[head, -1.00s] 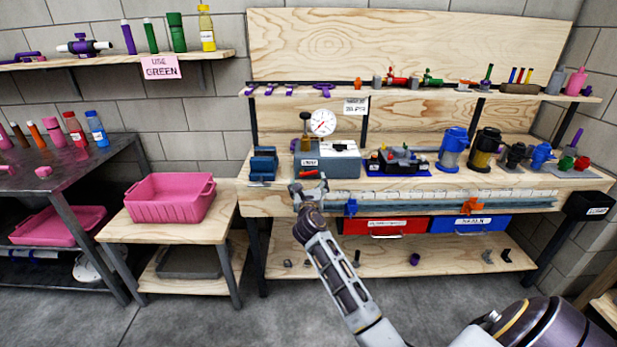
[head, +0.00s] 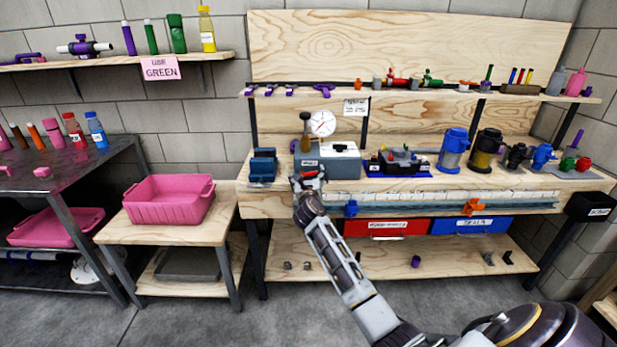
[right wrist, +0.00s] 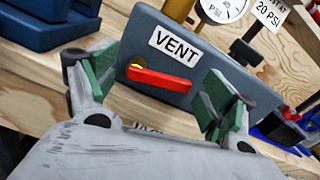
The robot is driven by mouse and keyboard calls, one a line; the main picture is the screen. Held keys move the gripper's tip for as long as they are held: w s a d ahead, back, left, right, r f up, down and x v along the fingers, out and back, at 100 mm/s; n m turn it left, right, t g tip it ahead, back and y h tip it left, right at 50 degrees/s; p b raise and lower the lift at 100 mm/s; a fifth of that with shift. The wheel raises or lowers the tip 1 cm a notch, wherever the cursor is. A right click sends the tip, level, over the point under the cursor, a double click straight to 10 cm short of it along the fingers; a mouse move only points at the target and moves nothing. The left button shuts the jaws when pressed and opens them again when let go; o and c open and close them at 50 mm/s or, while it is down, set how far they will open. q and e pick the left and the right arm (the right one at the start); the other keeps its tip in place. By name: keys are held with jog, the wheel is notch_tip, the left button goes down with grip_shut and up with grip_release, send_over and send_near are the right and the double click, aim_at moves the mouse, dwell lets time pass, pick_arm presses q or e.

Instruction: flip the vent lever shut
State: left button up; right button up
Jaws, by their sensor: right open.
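The vent lever (right wrist: 160,82) is a red handle on the front of a grey box (right wrist: 172,102), under a white "VENT" label (right wrist: 175,47). It lies nearly along the box face, pivoting at its left end, in the right wrist view. My right gripper (right wrist: 150,100) is open, its green-padded fingers on either side of the lever, with nothing between them seen gripped. In the head view my right gripper (head: 308,181) is at the front of the grey box (head: 342,160) on the bench and hides most of the lever. My left gripper is not in view.
A pressure gauge (head: 322,123) stands behind the box. A blue vise-like block (head: 263,165) is to its left, and a dark blue tray of parts (head: 398,170) to its right. A pink bin (head: 170,207) sits on the low table at left.

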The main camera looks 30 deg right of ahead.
jog(key=shift+c, duration=0.3)
jog(key=c, duration=1)
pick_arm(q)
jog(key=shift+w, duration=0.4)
pick_arm(e)
jog(key=shift+o, duration=0.2)
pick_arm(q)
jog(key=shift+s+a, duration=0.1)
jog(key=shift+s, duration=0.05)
pick_arm(e)
jog(key=shift+m, duration=0.5)
jog(key=shift+f+p, duration=0.1)
jog(key=shift+p, duration=0.2)
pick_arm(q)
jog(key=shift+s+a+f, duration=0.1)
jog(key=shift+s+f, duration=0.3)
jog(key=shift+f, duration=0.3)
pick_arm(e)
jog(key=shift+f+m, duration=0.15)
jog(key=shift+m, duration=0.65)
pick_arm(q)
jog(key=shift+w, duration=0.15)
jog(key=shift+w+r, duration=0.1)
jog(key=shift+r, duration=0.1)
pick_arm(e)
jog(key=o, duration=1)
